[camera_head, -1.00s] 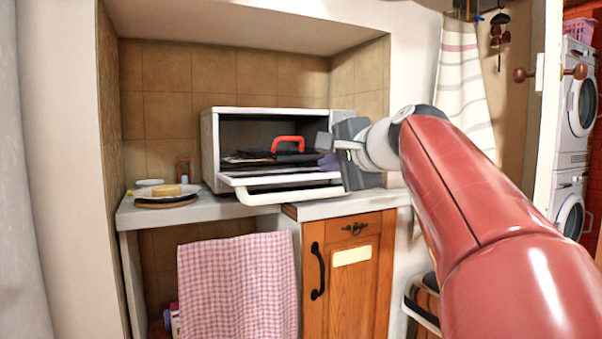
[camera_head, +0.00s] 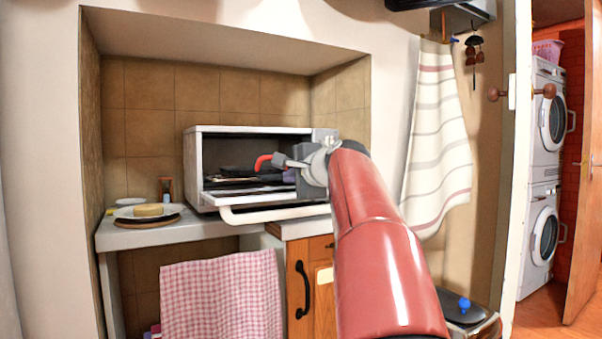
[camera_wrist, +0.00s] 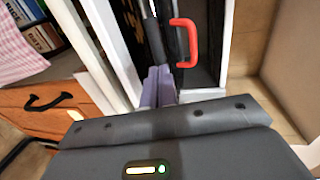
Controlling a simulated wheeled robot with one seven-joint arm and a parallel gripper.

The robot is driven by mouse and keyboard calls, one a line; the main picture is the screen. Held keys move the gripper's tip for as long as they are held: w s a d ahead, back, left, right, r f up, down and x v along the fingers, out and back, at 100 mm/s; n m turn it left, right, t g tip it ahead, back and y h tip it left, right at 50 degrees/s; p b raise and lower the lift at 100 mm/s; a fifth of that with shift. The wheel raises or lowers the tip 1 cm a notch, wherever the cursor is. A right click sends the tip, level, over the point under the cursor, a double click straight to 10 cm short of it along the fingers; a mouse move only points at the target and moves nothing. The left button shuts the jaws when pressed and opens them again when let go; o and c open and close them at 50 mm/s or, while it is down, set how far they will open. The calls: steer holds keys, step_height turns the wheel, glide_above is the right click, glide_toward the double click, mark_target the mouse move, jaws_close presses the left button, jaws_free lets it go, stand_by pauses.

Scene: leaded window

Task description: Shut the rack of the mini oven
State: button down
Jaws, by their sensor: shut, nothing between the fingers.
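The white mini oven (camera_head: 194,165) stands on the counter with its front open and its door (camera_head: 275,212) folded down. A dark rack (camera_head: 235,183) shows inside, with dark flat things on it that I cannot make out. A red handle (camera_head: 263,161) stands above the rack; it also shows in the wrist view (camera_wrist: 190,42). My gripper (camera_head: 289,176) is at the right side of the oven opening, partly hidden by my arm. In the wrist view, its lavender fingers (camera_wrist: 158,88) are together and empty, close to the rack. I cannot tell whether they touch it.
A plate with a yellow thing (camera_head: 148,211) sits on the counter (camera_head: 180,236) left of the oven. A checked cloth (camera_head: 220,295) hangs below, beside a wooden cabinet (camera_head: 298,270). Tiled walls close in the niche.

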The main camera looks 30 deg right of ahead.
steer(key=shift+w, duration=0.35)
steer(key=shift+w, duration=0.1)
steer(key=w+p, duration=0.2)
steer(key=w, duration=0.1)
steer(key=shift+w+r+p, duration=0.15)
steer(key=shift+p, duration=0.25)
steer(key=shift+w+a, duration=0.1)
steer(key=shift+w, duration=0.25)
steer(key=shift+f, duration=0.2)
